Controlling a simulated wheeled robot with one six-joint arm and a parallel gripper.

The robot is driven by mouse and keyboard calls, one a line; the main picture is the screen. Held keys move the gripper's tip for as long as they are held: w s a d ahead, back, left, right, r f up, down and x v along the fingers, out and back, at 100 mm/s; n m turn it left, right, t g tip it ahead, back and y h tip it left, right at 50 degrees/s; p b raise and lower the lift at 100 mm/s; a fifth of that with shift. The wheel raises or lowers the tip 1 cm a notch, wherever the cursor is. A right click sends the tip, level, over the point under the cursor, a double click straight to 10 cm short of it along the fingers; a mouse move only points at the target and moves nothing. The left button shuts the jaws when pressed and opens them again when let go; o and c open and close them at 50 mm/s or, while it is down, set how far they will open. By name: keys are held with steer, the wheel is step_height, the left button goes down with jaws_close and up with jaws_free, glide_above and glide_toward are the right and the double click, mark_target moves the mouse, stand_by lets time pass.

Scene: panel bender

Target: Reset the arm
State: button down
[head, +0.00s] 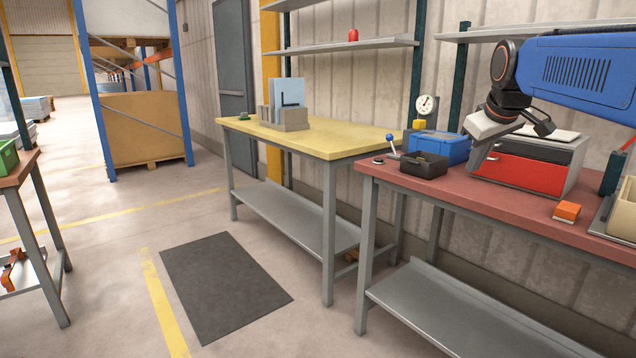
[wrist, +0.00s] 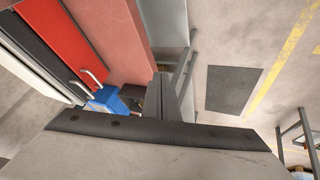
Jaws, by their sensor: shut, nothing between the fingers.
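My blue arm (head: 575,70) reaches in from the right over the red-topped bench (head: 470,190) in the head view. My gripper (head: 478,155) hangs below its dark wrist, in front of the red and grey drawer box and close to the blue box, pointing downward. Its fingers (wrist: 170,90) show in the wrist view, together and with nothing between them. The head view does not make clear how far they are above the bench.
A drawer box with a red front (head: 515,170), a blue box (head: 440,146), a black bin (head: 423,165) and an orange block (head: 567,211) stand on the red bench. A dial gauge (head: 427,106) stands behind. The yellow-topped table (head: 345,140) is left. Floor around the dark mat (head: 225,285) is clear.

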steer(key=s+a+f+m+g, duration=0.1)
steer(key=s+a+f, duration=0.3)
steer(key=s+f, duration=1)
steer(key=s+a+f+m+y, duration=0.1)
steer(key=s+a+f+m, duration=0.2)
steer(key=s+f, duration=1.1)
steer(key=s+a, duration=0.1)
steer(key=s, duration=0.2)
steer(key=shift+g, duration=0.4)
